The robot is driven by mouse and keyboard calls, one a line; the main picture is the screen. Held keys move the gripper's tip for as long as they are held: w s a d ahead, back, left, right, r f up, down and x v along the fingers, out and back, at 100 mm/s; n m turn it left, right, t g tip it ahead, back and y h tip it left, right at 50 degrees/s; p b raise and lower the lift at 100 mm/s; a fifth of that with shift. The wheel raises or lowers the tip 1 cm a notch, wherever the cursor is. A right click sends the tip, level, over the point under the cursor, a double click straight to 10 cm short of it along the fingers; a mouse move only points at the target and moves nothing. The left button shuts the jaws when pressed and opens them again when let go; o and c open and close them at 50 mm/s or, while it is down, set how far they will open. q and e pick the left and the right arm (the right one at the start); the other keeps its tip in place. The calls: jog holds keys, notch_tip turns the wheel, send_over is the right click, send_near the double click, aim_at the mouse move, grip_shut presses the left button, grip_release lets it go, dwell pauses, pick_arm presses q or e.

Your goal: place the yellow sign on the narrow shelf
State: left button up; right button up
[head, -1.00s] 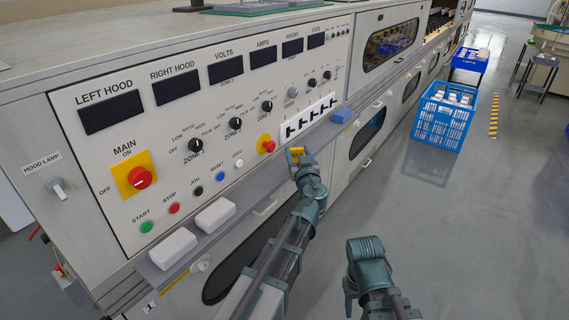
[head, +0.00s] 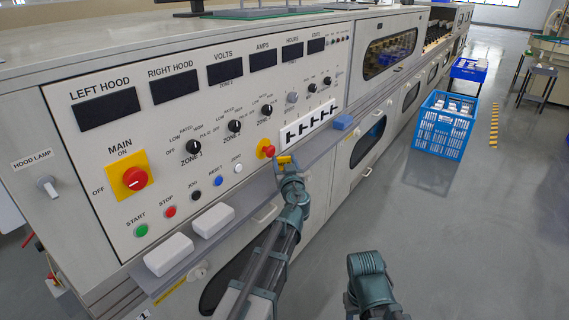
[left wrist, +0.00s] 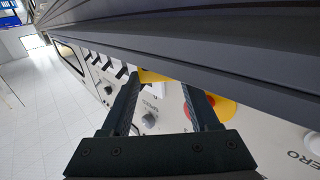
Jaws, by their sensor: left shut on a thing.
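The small yellow sign (head: 285,160) is in my left gripper (head: 287,166), in front of the control panel just below and right of the red knob on its yellow plate. In the left wrist view the sign shows as a yellow strip (left wrist: 154,77) between the fingertips of the left gripper (left wrist: 165,82), partly hidden by a dark ledge-like bar. The narrow shelf (head: 253,192) is a grey ledge along the panel's foot. The sign is close to it; I cannot tell whether they touch. My right arm shows at the bottom; its gripper fingers do not show.
Two white blocks (head: 168,254) (head: 213,220) sit on the shelf's near part, and a blue block (head: 342,122) sits farther along. Knobs and buttons stick out above the shelf. A blue crate (head: 445,125) stands on the floor at the right; the floor (head: 480,230) before it is clear.

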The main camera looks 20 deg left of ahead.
pick_arm(q)
jog(key=shift+f, duration=0.25)
jog(key=o, duration=1.3)
jog(key=shift+r, duration=0.1)
jog(key=shift+o, duration=0.2)
jog(key=shift+r, duration=0.1)
jog(key=shift+s+r, duration=0.1)
jog(key=shift+s, duration=0.05)
jog(key=v, duration=1.2)
